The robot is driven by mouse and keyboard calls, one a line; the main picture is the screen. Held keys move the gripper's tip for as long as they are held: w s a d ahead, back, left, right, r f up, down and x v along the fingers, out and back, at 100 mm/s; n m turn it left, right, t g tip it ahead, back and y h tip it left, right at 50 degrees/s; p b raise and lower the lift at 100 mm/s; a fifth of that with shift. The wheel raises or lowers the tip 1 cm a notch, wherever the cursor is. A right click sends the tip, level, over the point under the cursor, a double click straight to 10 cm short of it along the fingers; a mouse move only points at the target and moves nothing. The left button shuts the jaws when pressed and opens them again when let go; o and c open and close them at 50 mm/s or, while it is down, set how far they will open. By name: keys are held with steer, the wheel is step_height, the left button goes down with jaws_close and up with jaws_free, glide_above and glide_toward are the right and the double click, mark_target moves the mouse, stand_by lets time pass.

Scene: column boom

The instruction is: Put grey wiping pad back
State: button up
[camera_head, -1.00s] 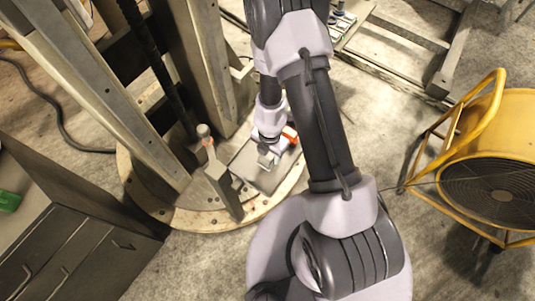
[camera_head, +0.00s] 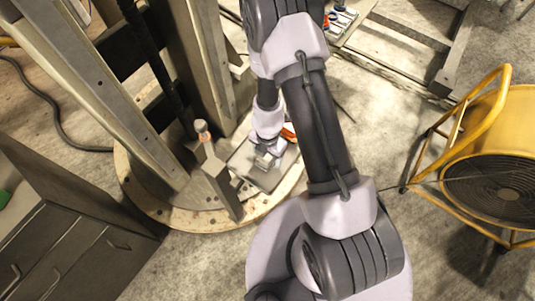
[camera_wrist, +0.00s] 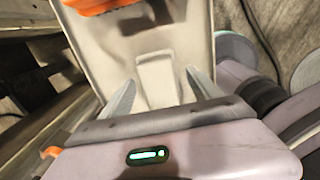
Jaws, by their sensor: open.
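My gripper (camera_head: 266,158) is open over the grey tray (camera_head: 249,174) on the round wooden base. In the wrist view my gripper (camera_wrist: 160,78) has its two fingers apart, one on each side of a pale grey block (camera_wrist: 156,82), which looks like the wiping pad. The block lies over the tray (camera_wrist: 107,50), with a visible gap toward each finger. I cannot tell whether it touches the tray. An orange thing (camera_wrist: 102,5) lies at the tray's far end and also shows in the head view (camera_head: 288,132), partly hidden by my arm.
A metal upright with a small bottle-like item (camera_head: 203,133) stands left of the tray. Tall column beams (camera_head: 120,100) rise behind it. A yellow fan (camera_head: 490,150) is at the right, a dark drawer cabinet (camera_head: 75,245) at lower left. Concrete floor between is open.

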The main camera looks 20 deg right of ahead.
steer(key=shift+r, duration=0.1)
steer(key=w+a+r+n+t+y+p, duration=0.1)
steer(key=w+r+n+p, duration=0.2)
steer(key=r+p, duration=0.5)
steer(key=w+a+r+n+t+p, duration=0.1)
steer(key=w+r+n+p, duration=0.2)
steer(key=r, duration=0.9)
step_height(320, 180, up, 19)
steer(key=n+t+y, duration=0.3)
steer(key=n, duration=0.9)
glide_above(267, 155)
steer(key=w+a, duration=0.7)
steer(key=a, duration=0.1)
steer(key=s+r+n, duration=1)
steer(key=r+n, duration=0.2)
steer(key=n, duration=0.2)
steer(key=s+d+r+n+h, duration=0.2)
steer(key=s+d+n, duration=0.2)
steer(key=s+n, duration=0.5)
steer(key=shift+s+d+r+n+p, duration=0.15)
steer(key=shift+s+r+n+p, duration=0.2)
steer(key=shift+n, duration=0.35)
